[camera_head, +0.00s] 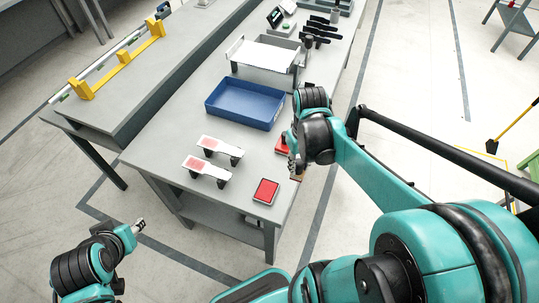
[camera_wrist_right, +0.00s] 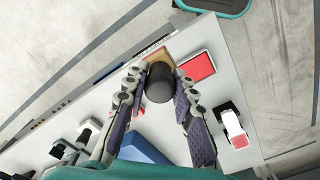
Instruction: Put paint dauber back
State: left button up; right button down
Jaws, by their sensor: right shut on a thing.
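The paint dauber shows in the right wrist view as a dark round cylinder (camera_wrist_right: 159,84) between the two fingers. A tan piece (camera_wrist_right: 157,57) shows at its far end; I cannot tell whether it is part of the dauber or something under it. My right gripper (camera_head: 296,172) is shut on the dauber, low over the table's right edge. In the head view the arm hides most of the dauber. My left gripper (camera_head: 138,226) is off the table at lower left, its jaws too small to read.
A red pad (camera_head: 265,190) lies near the table's front corner; another red pad (camera_head: 282,146) is partly behind my right gripper. Two white plates with red patches (camera_head: 207,168) (camera_head: 220,147) stand to the left. A blue tray (camera_head: 245,103) and a white-topped rack (camera_head: 262,56) are behind.

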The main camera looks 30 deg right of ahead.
jog(key=w+f+b, duration=0.2)
jog(key=w+f, duration=0.1)
jog(key=w+f+b, duration=0.2)
jog(key=w+f, duration=0.2)
jog(key=w+a+f+b, duration=0.1)
jog(key=w+f, duration=0.3)
jog(key=shift+b, duration=0.4)
jog(key=shift+r, duration=0.1)
jog(key=shift+s, duration=0.1)
jog(key=c, duration=1.3)
grip_release()
jog(key=shift+o, duration=0.2)
